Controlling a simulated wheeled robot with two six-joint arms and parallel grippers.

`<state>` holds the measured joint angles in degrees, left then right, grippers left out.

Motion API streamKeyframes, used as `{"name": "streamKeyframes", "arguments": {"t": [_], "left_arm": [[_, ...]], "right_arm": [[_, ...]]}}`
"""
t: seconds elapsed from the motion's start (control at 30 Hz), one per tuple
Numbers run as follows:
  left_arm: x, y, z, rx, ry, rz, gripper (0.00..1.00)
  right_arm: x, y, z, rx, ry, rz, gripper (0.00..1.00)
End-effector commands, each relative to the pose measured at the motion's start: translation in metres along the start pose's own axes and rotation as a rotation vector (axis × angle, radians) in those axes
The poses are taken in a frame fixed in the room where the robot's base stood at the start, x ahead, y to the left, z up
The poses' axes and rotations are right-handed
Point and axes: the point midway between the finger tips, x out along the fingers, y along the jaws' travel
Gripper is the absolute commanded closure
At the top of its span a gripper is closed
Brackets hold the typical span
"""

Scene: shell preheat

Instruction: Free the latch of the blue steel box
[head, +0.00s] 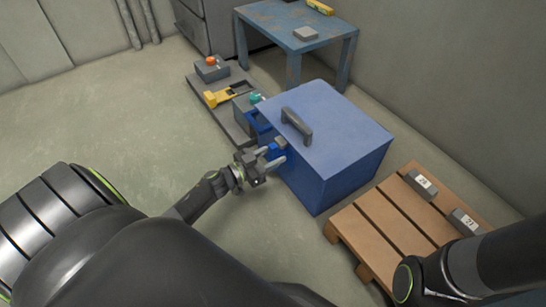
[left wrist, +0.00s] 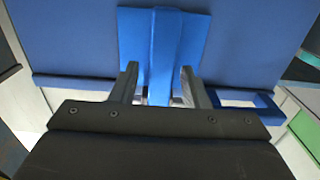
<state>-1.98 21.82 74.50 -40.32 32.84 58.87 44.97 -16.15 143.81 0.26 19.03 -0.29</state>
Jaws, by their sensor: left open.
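The blue steel box (head: 345,160) stands on the floor with a dark grey handle (head: 297,126) on its lid. Its latch, a brighter blue piece, is on the front face, partly hidden by my gripper in the head view. In the left wrist view the latch (left wrist: 163,40) is a wide plate with a raised rib running down between the fingers. My left gripper (head: 275,157) is at the box front, open, one finger on each side of the rib (left wrist: 159,80). Whether the fingers touch it I cannot tell. My right gripper is out of view.
A blue table (head: 275,25) stands at the back by the wall. A wooden pallet (head: 385,228) with numbered grey blocks (head: 422,184) is at right. The floor at left is clear.

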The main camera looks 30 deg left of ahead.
Motion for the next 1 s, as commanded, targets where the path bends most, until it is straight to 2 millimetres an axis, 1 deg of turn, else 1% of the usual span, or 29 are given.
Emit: {"name": "streamKeyframes", "arguments": {"t": [0.1, 0.3, 0.33, 0.63, 0.67, 0.87, 1.0], "left_arm": [[0.0038, -0.0001, 0.0, 0.0, 0.0, -0.001, 0.58], [0.0037, 0.0, -0.0003, 0.0, 0.0, 0.0, 0.58], [0.0037, 0.0, -0.0003, 0.0, 0.0, 0.0, 0.59], [0.0034, 0.0001, -0.0002, 0.0, 0.0, 0.0, 0.99], [0.0034, 0.0001, -0.0002, 0.0, 0.0, 0.0, 1.0], [0.0033, 0.0002, -0.0004, 0.011, 0.0, 0.0, 1.0], [0.0033, 0.0008, -0.001, 0.048, 0.0, 0.0, 1.0]], "right_arm": [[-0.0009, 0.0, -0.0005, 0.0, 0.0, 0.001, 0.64], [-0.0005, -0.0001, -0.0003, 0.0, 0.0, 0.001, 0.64], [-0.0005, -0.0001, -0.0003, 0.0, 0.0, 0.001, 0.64], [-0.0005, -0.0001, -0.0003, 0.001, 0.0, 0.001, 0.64], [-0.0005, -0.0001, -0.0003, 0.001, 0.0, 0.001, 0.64], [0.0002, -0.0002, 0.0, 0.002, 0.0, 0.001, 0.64], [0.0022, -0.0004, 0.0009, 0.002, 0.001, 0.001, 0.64]]}}
